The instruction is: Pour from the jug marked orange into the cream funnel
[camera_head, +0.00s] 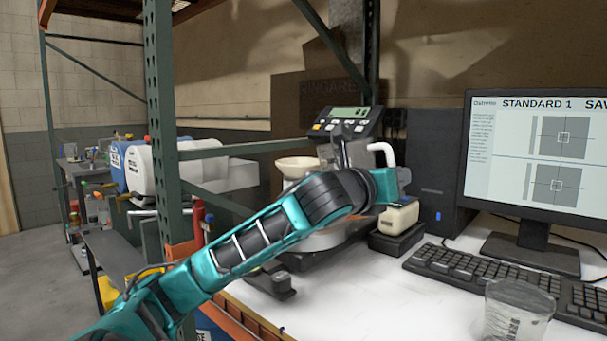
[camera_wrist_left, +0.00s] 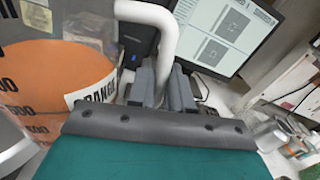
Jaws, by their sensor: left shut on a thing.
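My left gripper (camera_wrist_left: 163,85) is shut on the lower part of this handle. In the head view the white handle (camera_head: 382,150) rises behind my left wrist, and most of the jug body is hidden by my arm. The cream funnel (camera_head: 297,166) shows in the head view just left of the jug, above my forearm; its lower part is hidden. My right gripper is in neither view.
A scale with a green display (camera_head: 345,115) stands behind the funnel. A cream block-like item (camera_head: 398,217) sits right of my wrist. A clear beaker (camera_head: 516,315), keyboard (camera_head: 480,275) and monitor (camera_head: 535,150) are at right. A green rack post (camera_head: 163,120) stands at left.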

